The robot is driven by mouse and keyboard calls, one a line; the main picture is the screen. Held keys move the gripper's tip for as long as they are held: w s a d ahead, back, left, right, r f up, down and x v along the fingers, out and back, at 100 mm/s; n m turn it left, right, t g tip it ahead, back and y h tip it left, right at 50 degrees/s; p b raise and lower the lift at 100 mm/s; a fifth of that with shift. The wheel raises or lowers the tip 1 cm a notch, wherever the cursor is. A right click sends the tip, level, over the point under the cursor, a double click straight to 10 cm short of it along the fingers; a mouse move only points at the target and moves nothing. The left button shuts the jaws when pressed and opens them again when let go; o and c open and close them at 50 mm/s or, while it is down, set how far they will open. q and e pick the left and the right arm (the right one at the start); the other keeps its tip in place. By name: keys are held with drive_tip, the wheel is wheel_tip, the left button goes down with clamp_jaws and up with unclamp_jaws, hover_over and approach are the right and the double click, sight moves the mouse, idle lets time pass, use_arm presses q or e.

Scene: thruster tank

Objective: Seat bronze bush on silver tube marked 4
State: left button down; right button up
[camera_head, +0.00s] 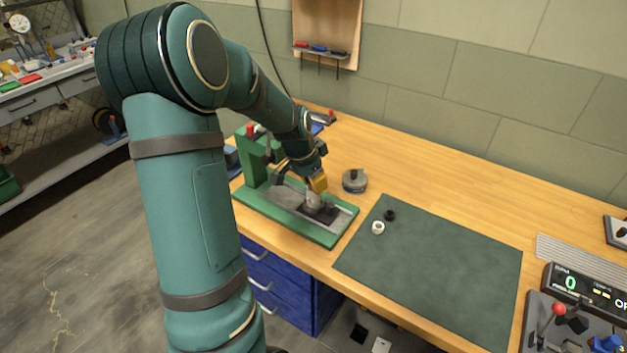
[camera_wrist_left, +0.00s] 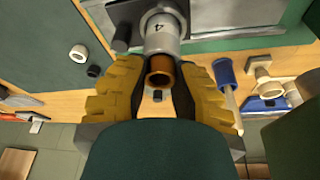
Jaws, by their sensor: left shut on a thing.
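The bronze bush (camera_wrist_left: 160,72) is between the fingertips of my left gripper (camera_wrist_left: 155,80) in the left wrist view, with its open bore showing. The silver tube marked 4 (camera_wrist_left: 162,42) is right beyond it, its end close to the bush and roughly in line with it. I cannot tell whether they touch or overlap. In the head view my left gripper (camera_head: 318,183) is just above the silver tube (camera_head: 313,199), which stands at a dark block on the green fixture (camera_head: 290,229). The bush is hidden there. My right gripper is not in view.
A white ring (camera_head: 378,228) and a black ring (camera_head: 390,215) lie on the dark green mat (camera_head: 430,265). A grey round part (camera_head: 355,181) stands on the bench behind the fixture. A counter box (camera_head: 585,292) is at far right. Most of the mat is clear.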

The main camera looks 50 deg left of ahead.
use_arm(q)
drive_tip(key=c, duration=0.8)
unclamp_jaws()
drive_tip(key=shift+c, duration=0.2)
drive_tip(key=v, duration=1.2)
